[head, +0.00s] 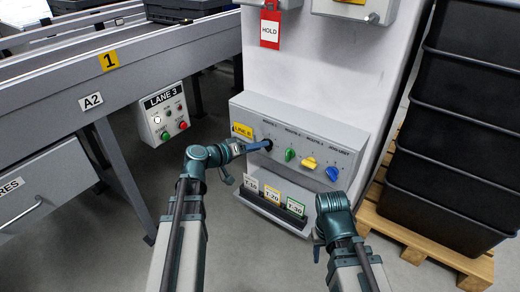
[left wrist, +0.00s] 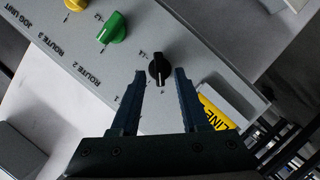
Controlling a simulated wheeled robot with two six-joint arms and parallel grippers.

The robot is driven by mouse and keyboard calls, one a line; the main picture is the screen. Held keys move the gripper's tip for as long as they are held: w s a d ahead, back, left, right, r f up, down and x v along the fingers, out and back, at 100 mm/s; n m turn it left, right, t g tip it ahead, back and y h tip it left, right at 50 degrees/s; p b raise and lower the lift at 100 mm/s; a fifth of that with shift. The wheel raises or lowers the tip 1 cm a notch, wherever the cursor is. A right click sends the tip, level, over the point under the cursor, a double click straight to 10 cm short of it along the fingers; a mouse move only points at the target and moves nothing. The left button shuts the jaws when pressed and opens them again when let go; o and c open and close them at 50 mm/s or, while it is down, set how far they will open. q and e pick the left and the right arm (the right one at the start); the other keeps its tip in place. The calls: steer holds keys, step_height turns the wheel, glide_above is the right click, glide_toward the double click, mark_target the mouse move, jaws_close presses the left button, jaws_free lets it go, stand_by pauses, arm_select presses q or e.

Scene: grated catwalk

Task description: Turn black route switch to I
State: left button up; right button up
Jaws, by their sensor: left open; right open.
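The black route switch (left wrist: 159,68) is a round knob with a ridge grip on the grey sloped panel, at the ROUTE 1 end. In the left wrist view it sits between the tips of my left gripper (left wrist: 160,74), which is open, one finger on each side. I cannot tell whether either finger touches it. The small marks around the knob are too small to read surely. In the head view my left gripper (head: 258,147) reaches the switch from the left and mostly hides it. My right gripper (head: 318,247) is open and empty, low in front of the panel.
On the same panel are a green knob (head: 290,154), a yellow knob (head: 309,162) and a blue knob (head: 332,173). A yellow LINE label (head: 242,130) is beside the switch. A card rack (head: 272,212) is below. A LANE 3 box (head: 163,113) stands left; black crates (head: 453,135) right.

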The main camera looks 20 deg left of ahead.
arm_select(q)
steer(key=shift+w+d+f, duration=0.15)
steer(key=shift+w+d, duration=0.25)
steer(key=shift+w, duration=0.05)
jaws_close()
